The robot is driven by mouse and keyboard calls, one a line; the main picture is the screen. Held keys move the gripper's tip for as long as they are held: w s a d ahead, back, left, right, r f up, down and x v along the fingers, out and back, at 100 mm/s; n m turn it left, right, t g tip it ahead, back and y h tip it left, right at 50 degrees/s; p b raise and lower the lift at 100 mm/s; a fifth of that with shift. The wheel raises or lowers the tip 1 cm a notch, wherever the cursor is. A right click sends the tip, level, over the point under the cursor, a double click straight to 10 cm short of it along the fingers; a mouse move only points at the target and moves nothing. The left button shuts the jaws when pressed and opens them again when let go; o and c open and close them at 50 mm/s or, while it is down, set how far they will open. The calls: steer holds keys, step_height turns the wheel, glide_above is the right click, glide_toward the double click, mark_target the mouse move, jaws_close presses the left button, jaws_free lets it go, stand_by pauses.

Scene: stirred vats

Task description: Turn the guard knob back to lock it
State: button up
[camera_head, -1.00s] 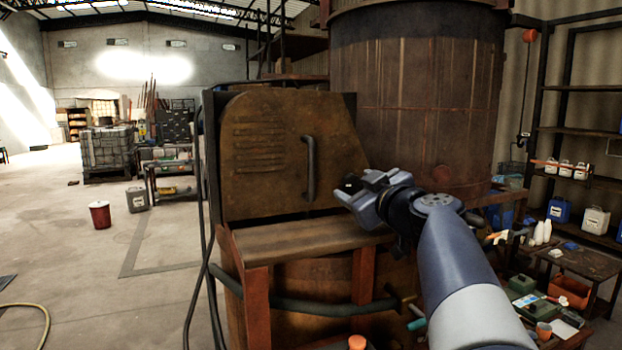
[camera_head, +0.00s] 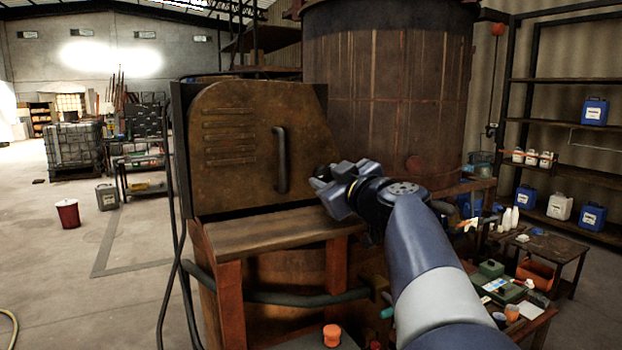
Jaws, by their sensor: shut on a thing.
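The guard (camera_head: 235,150) is a rusty brown plate with slots, a rounded upper left corner and a dark upright handle (camera_head: 281,160). It stands upright above a wooden ledge, against its frame. My gripper (camera_head: 328,188) is at the guard's lower right edge, just above the ledge's right end. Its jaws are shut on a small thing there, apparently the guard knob. The knob is hidden by the jaws, so I cannot see which way it is turned.
A large rusty vat (camera_head: 390,90) rises behind the guard. An orange-red knob (camera_head: 331,335) is low in front. A cluttered bench (camera_head: 545,250) and shelves with jugs (camera_head: 595,110) are on the right. The floor to the left is mostly open, with a red bucket (camera_head: 68,214).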

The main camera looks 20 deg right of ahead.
steer(key=shift+f+b, duration=0.1)
steer(key=shift+b, duration=0.2)
steer(key=m+b, duration=0.2)
steer(key=m, duration=0.1)
steer(key=shift+f+b, duration=0.1)
steer(key=shift+b, duration=0.25)
steer(key=m+b, duration=0.2)
steer(key=m, duration=0.1)
steer(key=shift+m, duration=0.3)
steer(key=m+b, duration=0.1)
steer(key=m, duration=0.2)
steer(key=shift+r+m+b, duration=0.2)
steer(key=shift+m+b, duration=0.1)
steer(key=shift+m, duration=1.5)
steer(key=o, duration=1)
